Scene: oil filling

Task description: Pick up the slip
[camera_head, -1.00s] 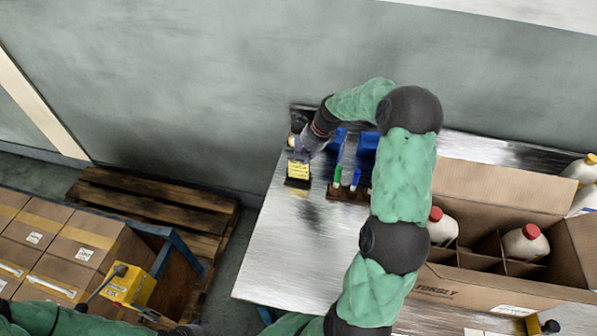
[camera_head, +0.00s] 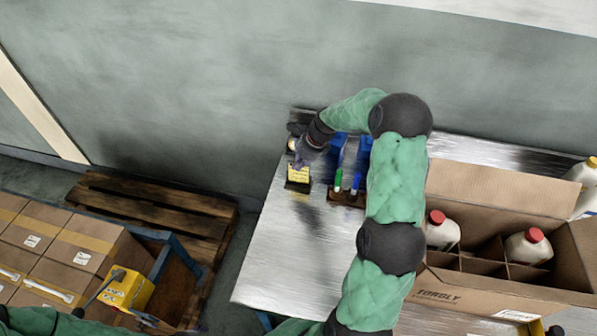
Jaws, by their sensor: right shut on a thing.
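The yellow slip (camera_head: 299,175) is at the left end of the metal table, in a small dark holder (camera_head: 298,187). My right gripper (camera_head: 299,161) is at the slip's upper edge, pointing down and shut on it. The fingertips are small and dark, partly hidden by the wrist. I cannot tell whether the slip is lifted clear of the holder. My left arm (camera_head: 40,320) shows only in part at the bottom left, and its gripper is not clearly visible.
A pen stand with green and blue-white pens (camera_head: 346,182) and blue bins (camera_head: 350,147) are just right of the gripper. An open carton (camera_head: 465,290) with red-capped bottles stands at the right. The table (camera_head: 290,250) is bare in front. Taped boxes (camera_head: 60,245) sit on a cart at left.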

